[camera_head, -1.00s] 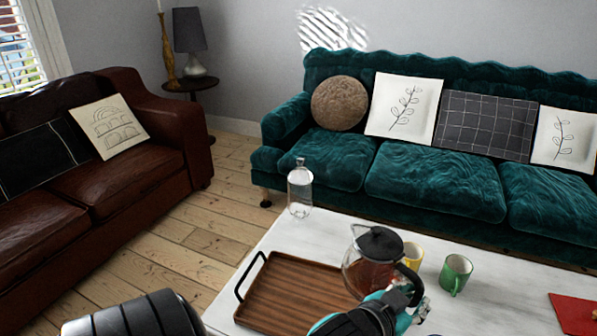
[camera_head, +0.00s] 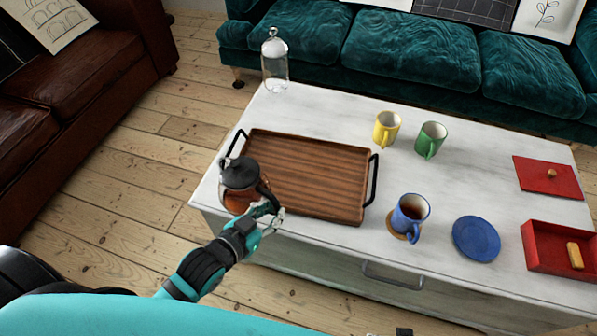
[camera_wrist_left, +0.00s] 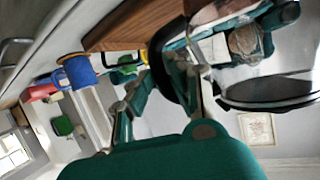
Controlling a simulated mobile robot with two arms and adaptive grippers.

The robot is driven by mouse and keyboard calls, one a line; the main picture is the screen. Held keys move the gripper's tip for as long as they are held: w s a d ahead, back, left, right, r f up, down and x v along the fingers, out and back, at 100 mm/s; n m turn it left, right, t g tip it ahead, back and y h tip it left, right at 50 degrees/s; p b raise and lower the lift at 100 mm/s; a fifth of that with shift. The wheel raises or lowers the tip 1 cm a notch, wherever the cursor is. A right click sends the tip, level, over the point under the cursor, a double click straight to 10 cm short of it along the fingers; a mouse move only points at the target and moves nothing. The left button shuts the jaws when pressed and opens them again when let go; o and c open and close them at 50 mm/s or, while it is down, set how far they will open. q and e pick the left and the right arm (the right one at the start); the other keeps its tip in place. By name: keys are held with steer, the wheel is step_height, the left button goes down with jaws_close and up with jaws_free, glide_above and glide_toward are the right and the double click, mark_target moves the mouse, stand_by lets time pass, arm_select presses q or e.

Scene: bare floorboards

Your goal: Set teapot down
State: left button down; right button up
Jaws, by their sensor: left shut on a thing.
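The teapot (camera_head: 239,198) has a black lid and handle and a clear body with amber tea. It is upright at the front left corner of the wooden tray (camera_head: 330,205). I cannot tell whether it touches the tray or table or hangs just above. My left gripper (camera_head: 264,212) is shut on the teapot's black handle, from the front right side. In the left wrist view the gripper (camera_wrist_left: 160,88) shows around the dark handle, with the tray (camera_wrist_left: 120,25) behind.
A blue plate (camera_head: 476,238), red lid (camera_head: 548,178) and red box (camera_head: 540,255) lie right. The tray's middle is empty.

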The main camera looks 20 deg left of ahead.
arm_select(q)
steer(key=shift+w+f, duration=0.15)
steer(key=shift+w+a+r+b+x, duration=0.35)
steer(key=shift+b+x, duration=0.3)
steer(key=shift+x, duration=2)
steer(key=shift+w+a+r+b+x, duration=0.15)
steer(key=shift+a+b+x, duration=0.4)
steer(key=shift+x, duration=2.1)
steer(key=shift+w+a+r+b+x, duration=0.25)
steer(key=shift+b+x, duration=0.5)
steer(key=shift+x, duration=1.85)
arm_select(e)
steer(key=w+r+t, duration=0.1)
steer(key=w+r, duration=0.2)
steer(key=r, duration=1)
steer(key=shift+w, duration=0.15)
arm_select(q)
steer(key=shift+f, duration=0.25)
arm_select(e)
steer(key=shift+a, duration=0.1)
arm_select(q)
steer(key=c, duration=1.5)
jaws_free()
steer(key=shift+f, duration=0.15)
steer(key=shift+c, duration=0.2)
steer(key=o, duration=0.3)
steer(key=shift+s, duration=0.1)
arm_select(e)
steer(key=shift+r, duration=0.1)
